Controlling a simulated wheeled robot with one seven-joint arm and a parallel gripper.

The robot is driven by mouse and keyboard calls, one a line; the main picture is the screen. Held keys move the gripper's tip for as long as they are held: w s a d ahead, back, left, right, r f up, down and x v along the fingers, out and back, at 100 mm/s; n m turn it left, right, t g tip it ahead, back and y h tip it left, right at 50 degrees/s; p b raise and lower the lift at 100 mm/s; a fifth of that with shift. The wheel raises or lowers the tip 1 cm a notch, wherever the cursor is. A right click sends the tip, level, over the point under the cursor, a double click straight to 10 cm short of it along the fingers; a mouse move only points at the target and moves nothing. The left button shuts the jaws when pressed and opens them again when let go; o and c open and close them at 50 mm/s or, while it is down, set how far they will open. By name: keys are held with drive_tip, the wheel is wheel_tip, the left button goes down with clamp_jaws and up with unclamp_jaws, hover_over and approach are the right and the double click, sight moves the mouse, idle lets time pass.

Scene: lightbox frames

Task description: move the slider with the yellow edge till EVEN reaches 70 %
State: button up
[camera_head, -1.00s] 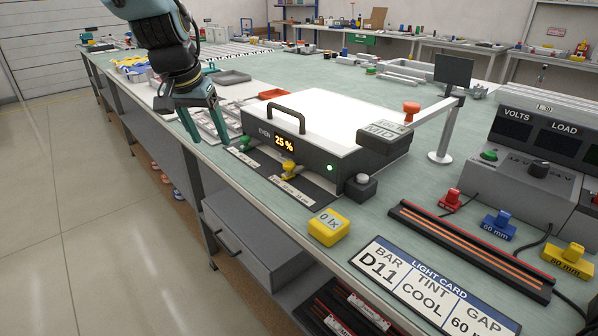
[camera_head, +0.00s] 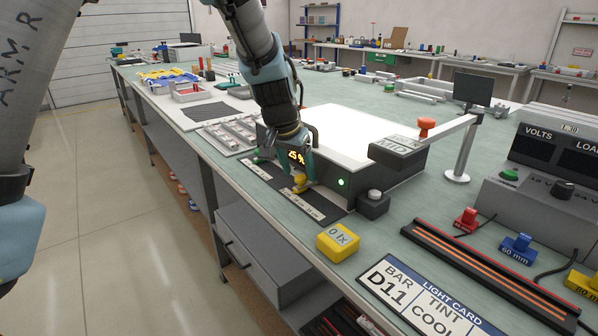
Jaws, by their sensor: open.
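The lightbox (camera_head: 350,125) stands on the bench with a white glowing top and a dark front. A green knob (camera_head: 257,161) lies to the left, partly hidden by my gripper.
A grey button block (camera_head: 373,204) and a yellow 0 lx block (camera_head: 338,242) stand right of the sliders. A MID arm (camera_head: 397,152) with an orange knob overhangs the box's right side. The LIGHT CARD (camera_head: 430,300) lies at the front edge. A metal tray (camera_head: 225,136) lies left.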

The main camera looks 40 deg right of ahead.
drive_tip(key=shift+w+d+f, duration=0.1)
drive_tip(key=shift+d+f, duration=0.15)
drive_tip(key=shift+f, duration=0.45)
drive_tip(key=shift+c, duration=0.4)
clamp_jaws()
idle(0.6)
